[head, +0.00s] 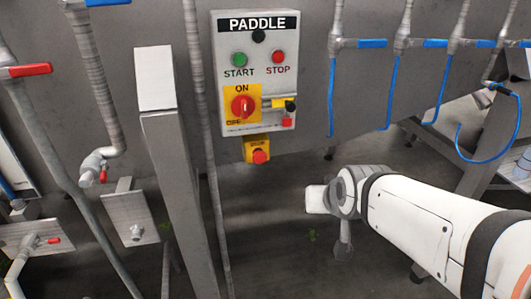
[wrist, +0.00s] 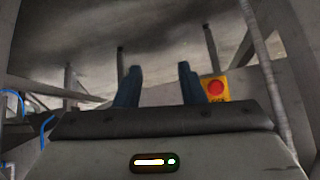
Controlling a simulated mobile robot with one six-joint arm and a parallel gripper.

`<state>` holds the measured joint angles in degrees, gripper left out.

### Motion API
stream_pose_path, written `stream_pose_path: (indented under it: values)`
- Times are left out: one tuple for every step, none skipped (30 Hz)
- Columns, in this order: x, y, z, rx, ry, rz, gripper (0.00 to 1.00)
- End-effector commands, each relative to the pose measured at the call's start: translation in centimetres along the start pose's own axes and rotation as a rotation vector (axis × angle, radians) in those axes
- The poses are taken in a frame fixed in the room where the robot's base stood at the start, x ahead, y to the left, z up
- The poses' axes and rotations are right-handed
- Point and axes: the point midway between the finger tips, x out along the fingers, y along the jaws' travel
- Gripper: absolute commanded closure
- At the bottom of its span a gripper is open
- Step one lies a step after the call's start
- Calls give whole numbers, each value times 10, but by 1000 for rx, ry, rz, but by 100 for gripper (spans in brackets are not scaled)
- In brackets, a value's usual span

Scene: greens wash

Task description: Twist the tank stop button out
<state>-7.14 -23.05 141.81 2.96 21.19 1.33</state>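A red mushroom button (head: 260,156) sits on a small yellow box (head: 257,142) fixed just under the grey PADDLE control panel. Its lettering is too small to read. It also shows in the wrist view (wrist: 215,87), just right of the right finger. My gripper (wrist: 160,68) has its two dark blue fingers spread apart with nothing between them. In the head view my arm reaches in from the right, and its hand end lies below and right of the button, clear of it. The fingers cannot be made out there.
The PADDLE panel (head: 257,75) carries a green START button (head: 240,59), a red STOP button (head: 278,57) and a red rotary switch (head: 243,106). A grey post (head: 182,190) stands left. Blue-handled valves (head: 373,43) and hoses hang at right. The space below the button is open.

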Motion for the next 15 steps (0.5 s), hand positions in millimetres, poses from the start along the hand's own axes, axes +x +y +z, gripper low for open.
stream_pose_path:
  values:
    - [31, -10, 1, -8, 71, -24, 60]
    - [41, -16, -5, -9, 121, -36, 57]
    - [53, -24, -13, -9, 186, -55, 54]
    - [61, -31, -19, -8, 236, -69, 52]
    - [70, -37, -24, -8, 285, -83, 49]
    - [79, -46, -31, -7, 350, -102, 46]
    - [86, -52, -36, -5, 398, -116, 44]
    - [92, -59, -40, -2, 445, -130, 42]
    - [99, -67, -45, 2, 507, -148, 42]
    - [103, -73, -48, 5, 550, -162, 42]
    - [106, -78, -52, 9, 593, -174, 42]
    - [110, -85, -55, 14, 643, -189, 42]
    - [112, -90, -58, 19, 678, -199, 42]
    - [113, -93, -60, 23, 710, -208, 42]
    - [114, -98, -62, 27, 746, -220, 42]
